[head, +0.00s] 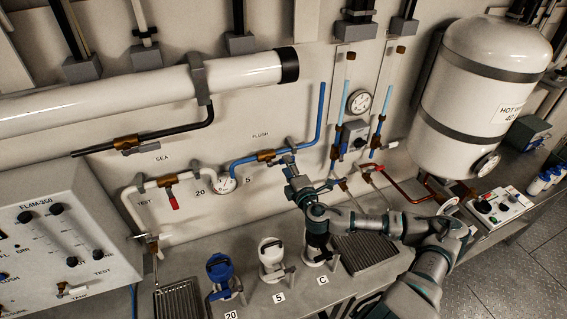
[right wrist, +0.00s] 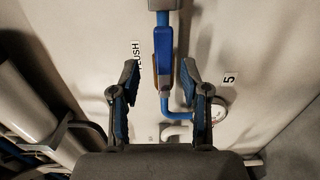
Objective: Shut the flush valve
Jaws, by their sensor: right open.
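The flush valve (head: 266,155) is a brass body on the blue pipe below the FLUSH label. My right gripper (head: 288,162) is at the valve's right side in the head view and partly covers that area. In the right wrist view the valve's blue handle (right wrist: 163,62) lies roughly along the pipe, between the two open fingers (right wrist: 159,78). There are gaps on both sides, and no clear contact shows. Whether the handle is deep between the fingers cannot be told. My left gripper is not in view.
A red-handled test valve (head: 170,181) and a round gauge (head: 224,184) are left of the flush valve. Blue and white bottle-like units (head: 220,268) stand on the bench below. A white hot-water tank (head: 480,95) is at right. The wall above the bench is close behind the valve.

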